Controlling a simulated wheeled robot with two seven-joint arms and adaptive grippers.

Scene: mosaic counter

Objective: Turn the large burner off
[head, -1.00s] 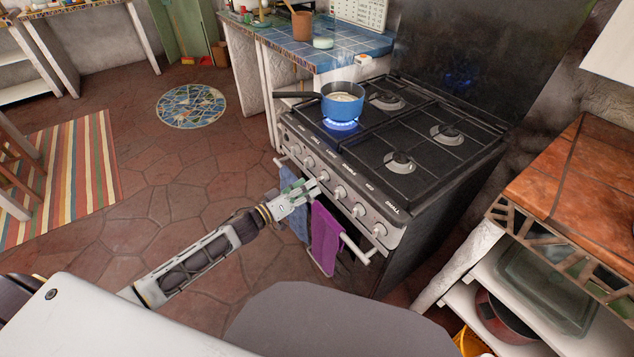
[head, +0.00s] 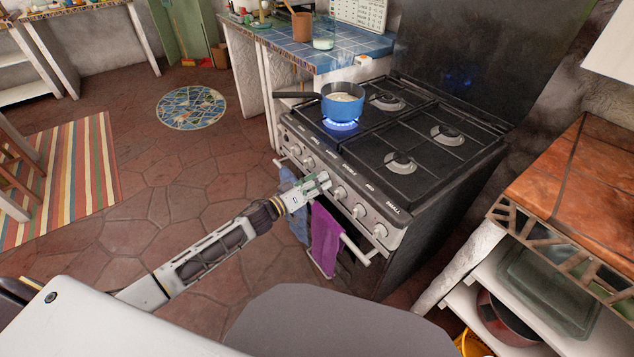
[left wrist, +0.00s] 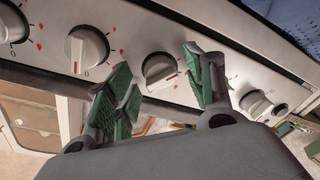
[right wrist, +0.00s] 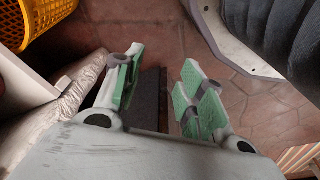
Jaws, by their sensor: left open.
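The lit burner (head: 341,124), with a blue flame, is at the front left of the black stove (head: 430,185) under a blue pot (head: 343,103). A row of pale knobs runs along the stove's front panel. My left gripper (head: 322,181) is at this panel and hides part of it. In the left wrist view its green-padded fingers (left wrist: 160,66) are open on either side of one knob (left wrist: 160,70), with a gap to it. Another knob (left wrist: 86,50) with a red line is left of the fingers. My right gripper (right wrist: 160,72) is open and empty, away from the stove.
A purple towel (head: 326,238) and a blue towel (head: 294,205) hang on the oven rail below the panel. The pot's dark handle (head: 297,95) sticks out left. A tiled counter (head: 350,52) stands behind left, a terracotta-topped one (head: 570,190) at right.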

